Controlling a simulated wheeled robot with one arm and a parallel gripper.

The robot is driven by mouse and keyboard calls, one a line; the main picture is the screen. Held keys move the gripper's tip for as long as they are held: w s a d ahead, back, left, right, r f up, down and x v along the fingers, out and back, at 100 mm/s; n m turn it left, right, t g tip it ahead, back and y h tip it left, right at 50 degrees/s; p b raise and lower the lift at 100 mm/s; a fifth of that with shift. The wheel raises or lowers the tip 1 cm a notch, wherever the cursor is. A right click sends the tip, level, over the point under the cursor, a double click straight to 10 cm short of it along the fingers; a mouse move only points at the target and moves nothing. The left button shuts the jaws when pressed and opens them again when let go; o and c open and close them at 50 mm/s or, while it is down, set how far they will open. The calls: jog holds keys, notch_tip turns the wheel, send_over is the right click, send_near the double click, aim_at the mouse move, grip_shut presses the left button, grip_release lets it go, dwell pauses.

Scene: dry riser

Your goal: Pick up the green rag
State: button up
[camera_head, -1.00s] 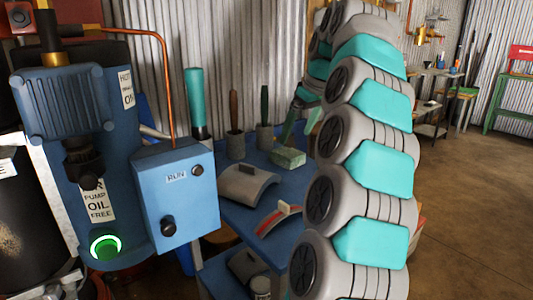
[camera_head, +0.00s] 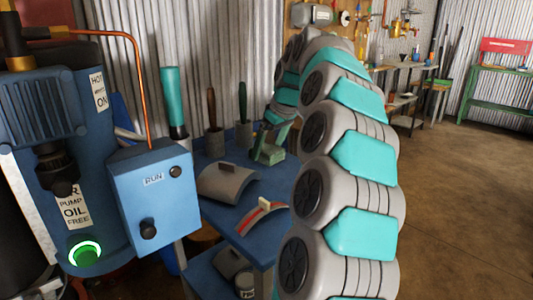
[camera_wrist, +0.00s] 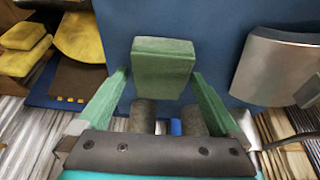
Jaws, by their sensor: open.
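The green rag (camera_head: 272,154) is a folded, block-like pale green bundle on the blue bench top (camera_head: 205,165). In the wrist view the rag (camera_wrist: 163,70) sits centred ahead, between my two green fingers. My gripper (camera_wrist: 160,76) is open, with a finger on each side of the rag and a visible gap to each. In the head view my gripper (camera_head: 273,138) is low at the rag, partly hidden by my arm. I cannot tell whether the fingertips touch the bench.
Two grey pots with handled tools (camera_head: 214,138) stand just left of the rag. Curved metal pieces (camera_head: 228,184) lie in front. Yellow pads (camera_wrist: 25,36) show at left in the wrist view. A blue pump with a RUN box (camera_head: 152,205) stands at left. Open floor (camera_head: 460,210) lies at right.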

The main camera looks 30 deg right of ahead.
jog(key=shift+f, duration=0.15)
jog(key=c, duration=1.2)
